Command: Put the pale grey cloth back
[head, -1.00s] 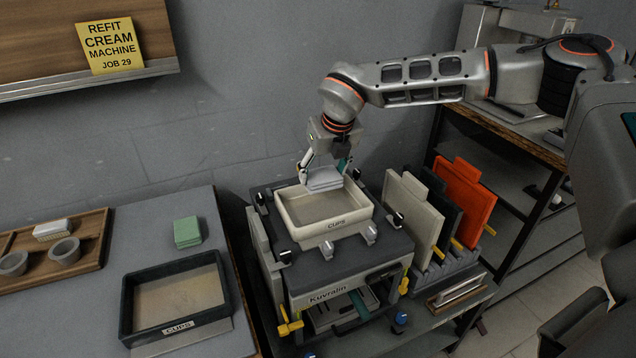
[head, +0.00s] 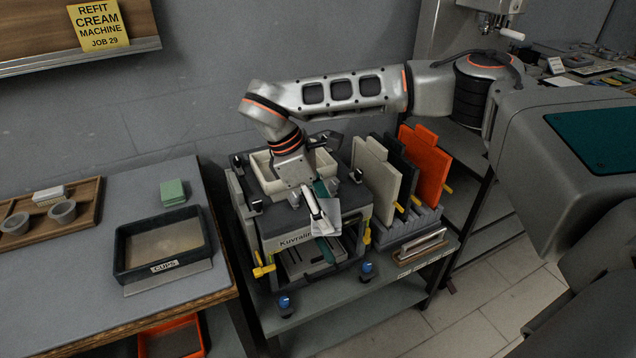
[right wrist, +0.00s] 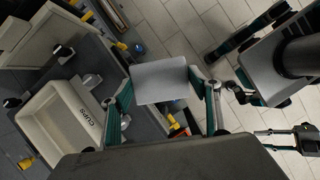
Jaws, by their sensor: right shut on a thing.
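The pale grey cloth (head: 327,217) is a small light sheet, held between the fingers of my right gripper (head: 318,210). The gripper is shut on it, in the air at the front right of the machine. In the right wrist view the cloth (right wrist: 160,80) spans between the two teal-and-grey fingers, clear of the cream tray (right wrist: 62,118). In the head view the cream tray (head: 262,176) sits on top of the machine, partly hidden by my right arm.
On the left table stand a dark CUPS tray (head: 121,245), a green block (head: 172,192) and a wooden tray (head: 88,203) with cups and a white item. Upright cream, black and orange boards (head: 433,165) stand right of the machine. Floor is free at front right.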

